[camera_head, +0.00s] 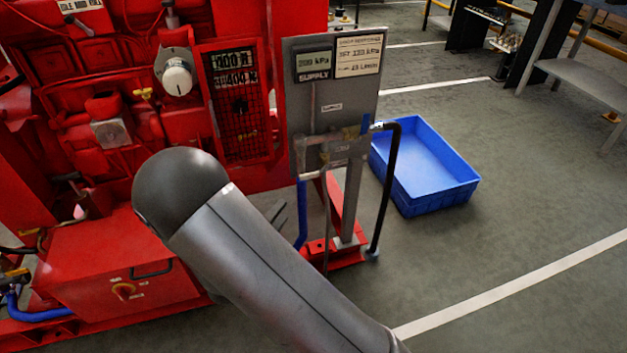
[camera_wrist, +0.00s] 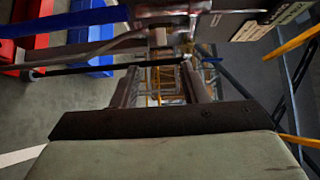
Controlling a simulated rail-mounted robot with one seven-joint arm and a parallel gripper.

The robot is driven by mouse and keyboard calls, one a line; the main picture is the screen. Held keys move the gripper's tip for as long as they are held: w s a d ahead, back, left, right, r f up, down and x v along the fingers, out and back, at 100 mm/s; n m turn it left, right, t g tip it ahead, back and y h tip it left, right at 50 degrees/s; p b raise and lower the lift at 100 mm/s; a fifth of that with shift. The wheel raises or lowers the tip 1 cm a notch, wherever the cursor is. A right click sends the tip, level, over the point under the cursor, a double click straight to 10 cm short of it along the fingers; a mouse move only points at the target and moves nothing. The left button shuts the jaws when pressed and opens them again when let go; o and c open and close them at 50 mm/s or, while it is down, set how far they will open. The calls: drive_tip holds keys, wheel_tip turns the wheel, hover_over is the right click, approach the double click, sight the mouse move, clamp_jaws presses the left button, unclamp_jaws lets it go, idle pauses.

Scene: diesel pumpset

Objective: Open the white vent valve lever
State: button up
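The grey valve panel (camera_head: 335,100) stands beside the red pumpset, with a supply display and a set-pressure label at its top. Pipe fittings and small valves (camera_head: 335,150) sit on its lower part, with a blue handle (camera_head: 366,124) at their right. I cannot single out a white vent lever for certain in either view. In the wrist view, my gripper (camera_wrist: 163,85) has its two fingers apart with nothing seen between them. The grey fittings (camera_wrist: 160,18) lie just beyond the fingertips.
A blue hose (camera_head: 301,215) and a black hose (camera_head: 387,190) hang below the panel. An empty blue bin (camera_head: 425,165) stands on the floor behind it. The red pumpset (camera_head: 130,260) fills the left. Floor at the right is clear, with a grey bench (camera_head: 585,80) farther back.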

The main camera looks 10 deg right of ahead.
sight(308, 177)
drive_tip(key=b+x, duration=0.1)
drive_tip(key=x, duration=1.6)
drive_tip(key=shift+w+d, duration=0.15)
drive_tip(key=shift+w, duration=0.05)
clamp_jaws()
